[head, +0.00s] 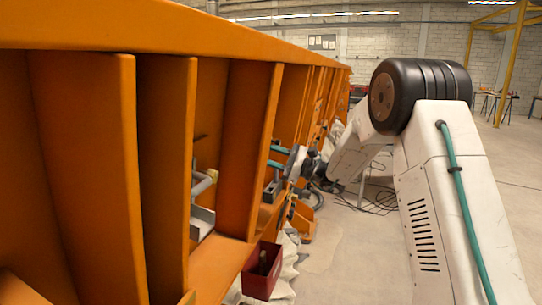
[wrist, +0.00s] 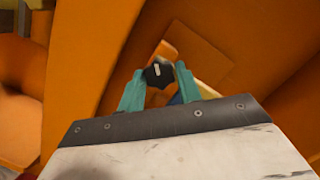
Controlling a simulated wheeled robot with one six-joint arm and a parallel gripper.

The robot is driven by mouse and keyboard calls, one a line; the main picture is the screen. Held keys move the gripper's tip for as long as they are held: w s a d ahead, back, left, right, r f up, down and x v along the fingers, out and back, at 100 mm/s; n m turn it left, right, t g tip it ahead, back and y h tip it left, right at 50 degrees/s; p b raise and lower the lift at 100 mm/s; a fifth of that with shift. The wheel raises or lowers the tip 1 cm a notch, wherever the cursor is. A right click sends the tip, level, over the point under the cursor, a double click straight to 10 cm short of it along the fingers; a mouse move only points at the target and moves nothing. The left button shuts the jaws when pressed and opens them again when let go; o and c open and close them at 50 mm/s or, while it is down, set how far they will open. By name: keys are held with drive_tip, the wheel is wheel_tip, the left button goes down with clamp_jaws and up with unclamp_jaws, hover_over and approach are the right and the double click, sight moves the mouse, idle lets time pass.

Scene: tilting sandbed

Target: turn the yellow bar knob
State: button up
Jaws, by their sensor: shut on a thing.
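My gripper (wrist: 159,73) shows in the wrist view with its two teal fingers shut on a small dark knob (wrist: 153,78). The knob has a short pale mark on its face and sits between the fingertips. No yellow bar shows clearly; the knob in the grip looks black. Small blue and yellowish patches show behind and below it between the fingers, too small to name. In the head view my gripper (head: 273,157) reaches from the right into a bay of the orange frame (head: 250,140). The knob cannot be made out there.
Tall orange ribs stand close around my gripper. A dark red box (head: 262,270) hangs low at the frame's front edge, with pale cloth (head: 285,258) beside it. Grey pipe fittings (head: 203,185) sit in the nearer bay. Cables (head: 372,197) lie on the floor; the floor at right is open.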

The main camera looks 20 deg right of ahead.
drive_tip(key=m, duration=0.3)
drive_tip(key=m+t, duration=0.1)
drive_tip(key=m, duration=0.3)
drive_tip(key=shift+t, duration=0.3)
drive_tip(key=shift+m+h, duration=0.3)
drive_tip(key=shift+m, duration=0.1)
drive_tip(key=o, duration=0.6)
drive_tip(key=v, duration=0.7)
drive_tip(key=shift+s+d+f, duration=0.25)
drive_tip(key=shift+s, duration=0.05)
